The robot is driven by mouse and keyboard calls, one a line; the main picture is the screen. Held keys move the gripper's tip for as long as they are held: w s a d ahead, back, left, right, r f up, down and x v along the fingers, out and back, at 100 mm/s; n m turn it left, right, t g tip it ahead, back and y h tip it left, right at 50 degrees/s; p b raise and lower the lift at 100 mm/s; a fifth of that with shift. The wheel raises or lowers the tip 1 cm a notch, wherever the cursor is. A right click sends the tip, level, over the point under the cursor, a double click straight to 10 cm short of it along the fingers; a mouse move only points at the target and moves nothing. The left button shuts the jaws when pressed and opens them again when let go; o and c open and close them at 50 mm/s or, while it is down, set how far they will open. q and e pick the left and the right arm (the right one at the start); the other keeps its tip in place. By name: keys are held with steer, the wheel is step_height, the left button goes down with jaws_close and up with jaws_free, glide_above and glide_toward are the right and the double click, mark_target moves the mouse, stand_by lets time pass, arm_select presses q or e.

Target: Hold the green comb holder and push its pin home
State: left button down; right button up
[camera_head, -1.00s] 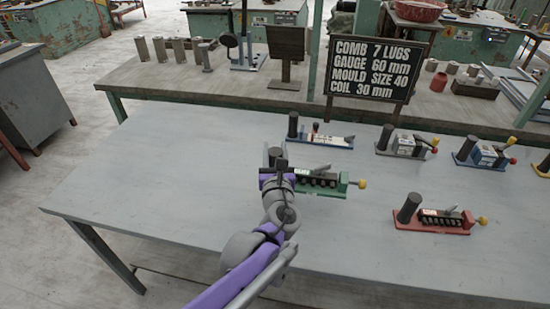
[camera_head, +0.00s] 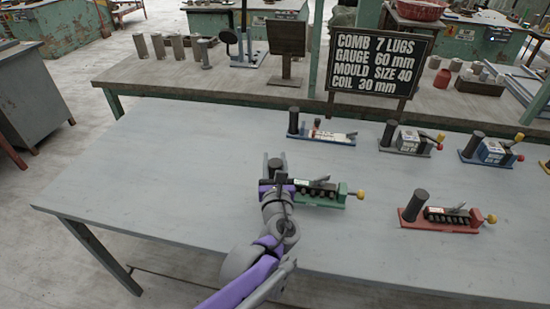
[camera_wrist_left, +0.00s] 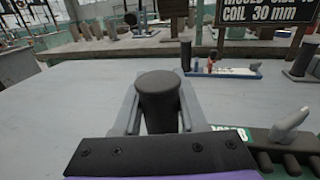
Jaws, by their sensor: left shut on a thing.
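The green comb holder (camera_head: 335,203) is near the middle of the grey table. It has a dark row of lugs, a grey lever and a yellow-knobbed pin (camera_head: 360,194) sticking out at its right end. My left gripper (camera_head: 276,170) is at the holder's left end, shut on its dark upright post. In the left wrist view the post (camera_wrist_left: 159,100) stands between the two grey fingers, with part of the green holder (camera_wrist_left: 244,132) to the right. The fingers and wrist hide the holder's left end. My right gripper is not in view.
A blue holder (camera_head: 325,138) lies behind, a red holder (camera_head: 440,226) to the right, and more holders stand at the back right. A sign (camera_head: 378,65) reads "COMB 7 LUGS, GAUGE 60 mm, MOULD SIZE 40, COIL 30 mm". The table's left part is clear.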

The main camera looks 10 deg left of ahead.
arm_select(q)
steer(key=shift+f, duration=0.4)
steer(key=shift+f+b, duration=0.9)
steer(key=shift+f, duration=0.6)
steer(key=shift+r, duration=0.1)
steer(key=shift+f, duration=0.25)
